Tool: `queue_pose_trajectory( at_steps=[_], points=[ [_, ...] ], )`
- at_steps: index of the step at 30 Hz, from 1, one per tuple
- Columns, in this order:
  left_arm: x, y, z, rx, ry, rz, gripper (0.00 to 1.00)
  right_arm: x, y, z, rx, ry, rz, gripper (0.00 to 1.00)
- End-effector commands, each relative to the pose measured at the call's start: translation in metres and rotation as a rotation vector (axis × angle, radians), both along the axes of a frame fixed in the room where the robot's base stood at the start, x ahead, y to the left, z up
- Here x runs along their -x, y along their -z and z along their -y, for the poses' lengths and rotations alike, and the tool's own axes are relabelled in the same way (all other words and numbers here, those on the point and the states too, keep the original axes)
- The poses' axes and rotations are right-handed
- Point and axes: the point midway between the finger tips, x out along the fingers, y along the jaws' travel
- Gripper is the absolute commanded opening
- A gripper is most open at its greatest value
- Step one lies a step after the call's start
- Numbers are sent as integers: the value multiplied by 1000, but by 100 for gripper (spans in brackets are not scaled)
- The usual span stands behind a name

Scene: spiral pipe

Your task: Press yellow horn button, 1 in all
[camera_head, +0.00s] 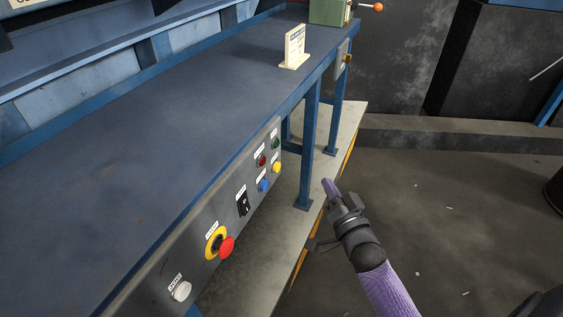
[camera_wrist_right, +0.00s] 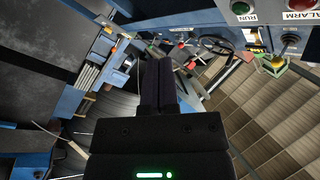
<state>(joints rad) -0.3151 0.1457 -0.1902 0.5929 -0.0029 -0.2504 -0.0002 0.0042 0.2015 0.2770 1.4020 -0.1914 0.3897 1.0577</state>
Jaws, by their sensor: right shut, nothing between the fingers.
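The yellow horn button (camera_head: 277,167) is a small round button on the grey control panel on the front of the blue bench, in the head view. It sits right of a blue button (camera_head: 264,185) and below a green one (camera_head: 276,143). My right gripper (camera_head: 328,184) is shut and empty, to the right of the panel and apart from it. Its dark closed fingers (camera_wrist_right: 158,75) also show in the right wrist view. My left gripper is not in view.
A dark red button (camera_head: 261,160), a black switch (camera_head: 243,203), a red emergency stop (camera_head: 226,247) and a white knob (camera_head: 181,291) share the panel. A blue bench leg (camera_head: 309,145) stands between panel and gripper. Open floor lies right.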

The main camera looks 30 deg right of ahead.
Motion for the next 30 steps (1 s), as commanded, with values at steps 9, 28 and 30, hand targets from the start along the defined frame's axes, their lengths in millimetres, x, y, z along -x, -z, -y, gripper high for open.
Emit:
queue_pose_trajectory(
  at_steps=[9,28,30],
  points=[
    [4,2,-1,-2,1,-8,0,-4,2,-3,0,0,-3,0],
    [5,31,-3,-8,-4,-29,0,-67,2,-50,-2,0,-4,0],
    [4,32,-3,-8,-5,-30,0,-69,2,-51,0,0,-5,0]
  ],
)
